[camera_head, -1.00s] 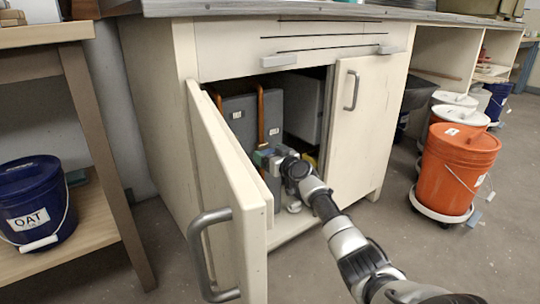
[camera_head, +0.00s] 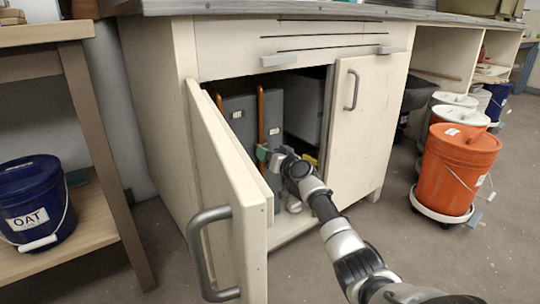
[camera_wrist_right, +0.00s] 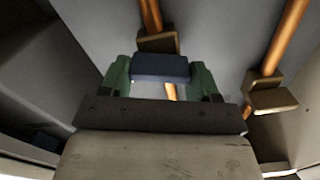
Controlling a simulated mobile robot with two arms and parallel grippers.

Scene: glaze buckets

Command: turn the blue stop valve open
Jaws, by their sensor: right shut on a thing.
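The blue stop valve handle (camera_wrist_right: 160,67) shows in the right wrist view as a dark blue block in front of a copper pipe. My right gripper (camera_wrist_right: 160,75) has green fingers, one on each side of this block, and is shut on it. In the head view my right gripper (camera_head: 264,154) reaches into the open cabinet, close to the right-hand copper pipe (camera_head: 261,112). The handle cannot be made out clearly there. My left gripper is in neither view.
The left cabinet door (camera_head: 232,185) stands open beside my arm; the right door (camera_head: 358,125) is shut. A second copper pipe (camera_wrist_right: 285,38) with a brown block (camera_wrist_right: 270,95) is to the right in the wrist view.

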